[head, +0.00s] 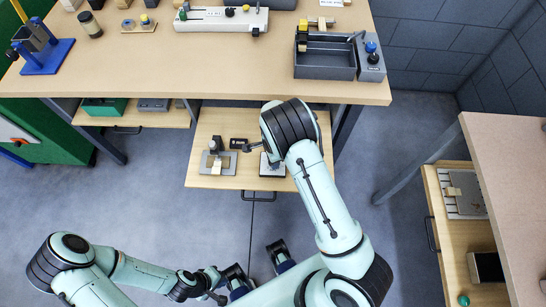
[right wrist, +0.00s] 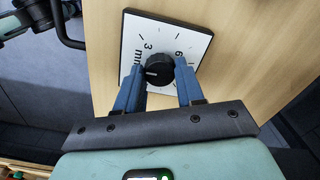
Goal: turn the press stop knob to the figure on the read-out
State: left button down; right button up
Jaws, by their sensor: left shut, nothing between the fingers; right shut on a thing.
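In the right wrist view, the press stop knob (right wrist: 157,69) is round and black, on a white dial plate (right wrist: 165,27) with dark ticks and figures; I can read a 3, "mm" and a 6. A white line on the knob points left. My right gripper (right wrist: 159,73) is shut on the knob, one blue finger on each side. In the head view the white plate (head: 267,172) shows partly under my right arm, in the pulled-out drawer. My left gripper (head: 217,297) is shut and empty at the bottom, away from the drawer. I cannot make out a read-out figure.
The drawer (head: 230,183) also holds a small press-like device (head: 215,158) on a grey plate and a small black box (head: 238,143). The bench top (head: 205,75) above carries trays and tools. Another bench (head: 510,170) stands at right. The floor at left is clear.

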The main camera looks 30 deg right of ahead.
dwell(0.3)
jog(key=o, duration=1)
jog(key=shift+o, duration=0.2)
notch_tip(320, 180, up, 13)
jog(key=p, duration=0.2)
jog(key=shift+r, duration=0.2)
